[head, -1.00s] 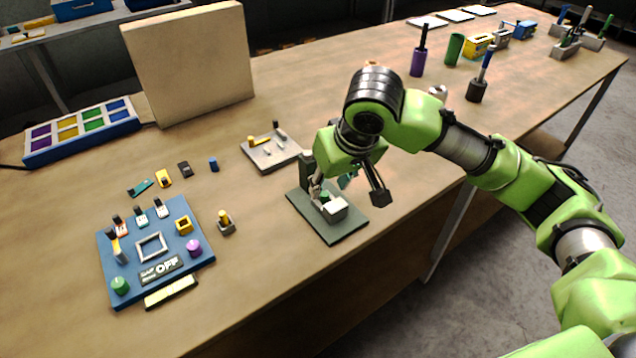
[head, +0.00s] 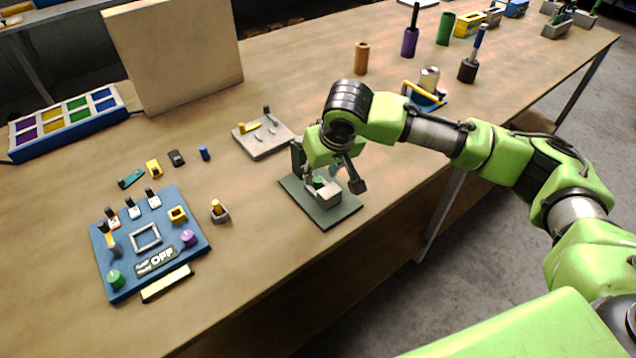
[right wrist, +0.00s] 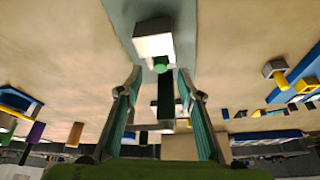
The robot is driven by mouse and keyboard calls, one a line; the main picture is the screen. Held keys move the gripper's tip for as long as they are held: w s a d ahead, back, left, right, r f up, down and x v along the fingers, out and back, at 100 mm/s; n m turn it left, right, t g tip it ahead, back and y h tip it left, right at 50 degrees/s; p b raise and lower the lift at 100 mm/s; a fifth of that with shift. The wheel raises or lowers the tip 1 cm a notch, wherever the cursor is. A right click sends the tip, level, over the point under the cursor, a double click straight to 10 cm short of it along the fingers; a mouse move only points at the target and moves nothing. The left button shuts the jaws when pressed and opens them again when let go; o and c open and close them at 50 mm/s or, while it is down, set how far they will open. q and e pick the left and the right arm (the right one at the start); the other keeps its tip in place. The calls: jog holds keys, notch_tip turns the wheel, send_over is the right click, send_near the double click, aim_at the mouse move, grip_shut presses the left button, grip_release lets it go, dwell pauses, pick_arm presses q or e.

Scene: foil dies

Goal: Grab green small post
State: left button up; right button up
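The green small post (head: 318,182) is a short green cylinder at a white block (head: 327,194) on the dark green plate (head: 335,214) near the table's front edge. In the right wrist view, the post (right wrist: 160,65) shows as a green disc in front of the white block (right wrist: 153,42), between the fingertips. My right gripper (right wrist: 160,76) is open, with one finger on each side of the post and gaps visible. In the head view, the right gripper (head: 328,180) is low over the plate and partly covers the fixture. My left gripper is not in view.
A blue panel (head: 118,238) with knobs lies at the left. A grey plate with small pegs (head: 262,146) lies just behind the fixture. An orange cylinder (head: 361,58) and a purple holder (head: 409,42) stand farther back. Bare table lies left of the fixture.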

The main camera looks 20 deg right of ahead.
aim_at(318, 179)
jog(key=x, duration=0.3)
jog(key=shift+w+f, duration=0.1)
jog(key=shift+f, duration=0.15)
jog(key=shift+c, duration=0.3)
grip_shut()
jog(key=shift+r, duration=0.1)
